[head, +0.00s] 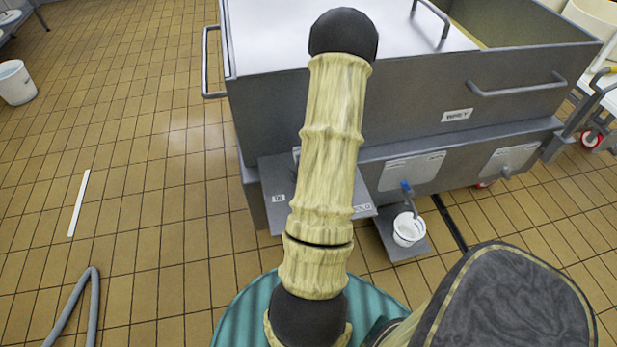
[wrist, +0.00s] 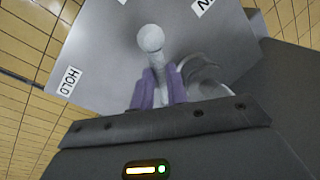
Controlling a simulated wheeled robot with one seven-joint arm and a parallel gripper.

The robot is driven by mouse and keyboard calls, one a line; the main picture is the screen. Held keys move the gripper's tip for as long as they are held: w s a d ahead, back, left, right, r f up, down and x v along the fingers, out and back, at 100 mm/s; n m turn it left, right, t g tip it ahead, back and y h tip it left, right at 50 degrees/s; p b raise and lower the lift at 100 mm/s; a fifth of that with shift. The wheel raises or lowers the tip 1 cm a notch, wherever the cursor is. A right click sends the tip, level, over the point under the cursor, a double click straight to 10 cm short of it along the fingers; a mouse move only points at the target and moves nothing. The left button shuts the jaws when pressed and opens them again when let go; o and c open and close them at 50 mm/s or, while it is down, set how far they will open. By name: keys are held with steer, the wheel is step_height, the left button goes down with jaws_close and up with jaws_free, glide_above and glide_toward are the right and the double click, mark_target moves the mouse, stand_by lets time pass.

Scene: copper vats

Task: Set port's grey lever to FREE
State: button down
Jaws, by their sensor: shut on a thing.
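The grey lever (wrist: 150,42), with a round pale knob, stands out from a grey metal plate (wrist: 110,50) in the wrist view. My gripper (wrist: 160,88) has its two purple fingers on either side of the lever's stem, just below the knob, and is shut on it. A white label reading HOLD (wrist: 68,81) is at the plate's left edge. Another label (wrist: 203,6) at the top is cut off and looks like "IN". No label reading FREE is legible. In the head view my arm hides the lever and the gripper; part of the plate (head: 275,180) shows beside it.
A large grey vat (head: 420,100) with handles stands behind the plate. A white bucket (head: 408,229) sits on a low step under a blue-handled tap (head: 406,187). The tiled floor (head: 150,200) at left is mostly clear.

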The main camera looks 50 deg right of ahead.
steer(key=shift+w, duration=0.15)
stand_by(0.3)
steer(key=c, duration=1.4)
jaws_free()
steer(key=shift+r, duration=0.15)
steer(key=s+r+p, duration=0.1)
steer(key=r, duration=0.4)
steer(key=s+r, duration=0.1)
steer(key=r, duration=0.5)
steer(key=s+d+r+p, duration=0.1)
steer(key=r, duration=0.4)
steer(key=shift+s+r+p, duration=0.15)
steer(key=shift+r+p, duration=0.15)
steer(key=shift+r, duration=0.1)
